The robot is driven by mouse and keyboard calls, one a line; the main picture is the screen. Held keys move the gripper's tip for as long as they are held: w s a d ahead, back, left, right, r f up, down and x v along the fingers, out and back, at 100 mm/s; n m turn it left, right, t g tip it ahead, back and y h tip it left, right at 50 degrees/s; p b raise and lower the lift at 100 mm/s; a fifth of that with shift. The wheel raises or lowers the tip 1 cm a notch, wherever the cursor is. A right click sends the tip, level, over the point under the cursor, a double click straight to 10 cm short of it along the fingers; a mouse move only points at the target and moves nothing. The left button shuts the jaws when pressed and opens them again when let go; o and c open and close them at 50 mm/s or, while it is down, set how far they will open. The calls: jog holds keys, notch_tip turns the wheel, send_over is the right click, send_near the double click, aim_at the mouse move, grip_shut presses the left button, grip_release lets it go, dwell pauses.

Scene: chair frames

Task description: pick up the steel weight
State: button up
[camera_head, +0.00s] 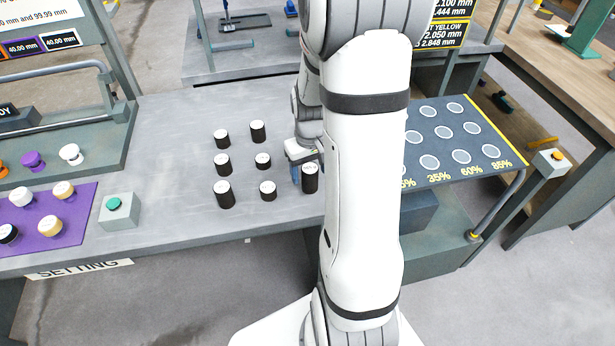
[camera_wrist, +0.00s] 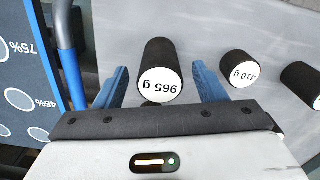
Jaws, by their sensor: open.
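Several dark cylindrical weights with white labelled tops stand upright on the grey table (camera_head: 165,215); none is visibly marked as steel. The rightmost weight (camera_head: 310,185) stands by my gripper (camera_head: 303,168), partly behind my arm. In the wrist view my gripper (camera_wrist: 160,78) is open, with one blue finger on each side of a weight (camera_wrist: 158,57) whose top reads 965 g. Gaps show between both fingers and that weight. A weight reading 410 g (camera_wrist: 240,68) stands just right of the right finger, and another dark weight (camera_wrist: 302,82) is at the right edge.
Right of my arm is a dark board (camera_head: 480,140) with pale circles and percent marks. A blue-edged rail (camera_wrist: 70,65) runs left of my gripper. At left are a purple mat (camera_head: 85,215) with knobs and a green button box (camera_head: 118,210). The table's left middle is clear.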

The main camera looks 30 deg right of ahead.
jog(key=shift+f, duration=1.35)
jog(key=shift+c, duration=0.4)
grip_shut()
